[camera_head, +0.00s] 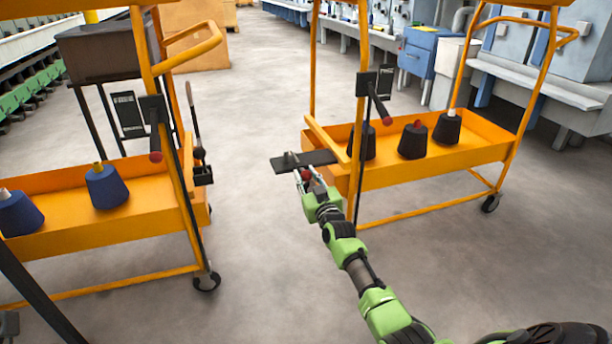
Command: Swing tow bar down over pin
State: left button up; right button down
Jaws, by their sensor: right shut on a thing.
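Two orange carts stand apart, a left cart (110,232) and a right cart (440,170). A flat dark bar (318,157) sticks out leftward, nearly level, from the near left end of the right cart. A small grey upright peg (290,157) shows near its free end. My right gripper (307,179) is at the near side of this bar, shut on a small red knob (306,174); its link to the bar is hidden. On the left cart, a thin dark upright bar (197,125) stands above a black bracket (203,175). My left gripper is not seen.
Yarn cones stand on both trays, such as a blue cone (107,188) and a black cone (412,142). Black levers with red ends (155,157) jut from the cart posts. Clear grey floor (250,110) lies between the carts. Machines line the back.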

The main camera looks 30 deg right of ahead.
jog(key=shift+s+a+f, duration=0.1)
jog(key=shift+a+f, duration=0.05)
jog(key=shift+f, duration=0.45)
jog(key=shift+s+a+f, duration=0.1)
jog(key=shift+f, duration=0.45)
jog(key=c, duration=2)
grip_release()
jog(key=shift+c, duration=0.2)
jog(key=o, duration=0.4)
jog(key=shift+w+f, duration=0.15)
jog(key=shift+f, duration=0.05)
jog(key=shift+c, duration=0.2)
jog(key=shift+w+d, duration=0.1)
jog(key=shift+r, duration=0.4)
jog(key=v, duration=1.2)
jog(key=shift+r, duration=0.2)
jog(key=shift+d, duration=0.1)
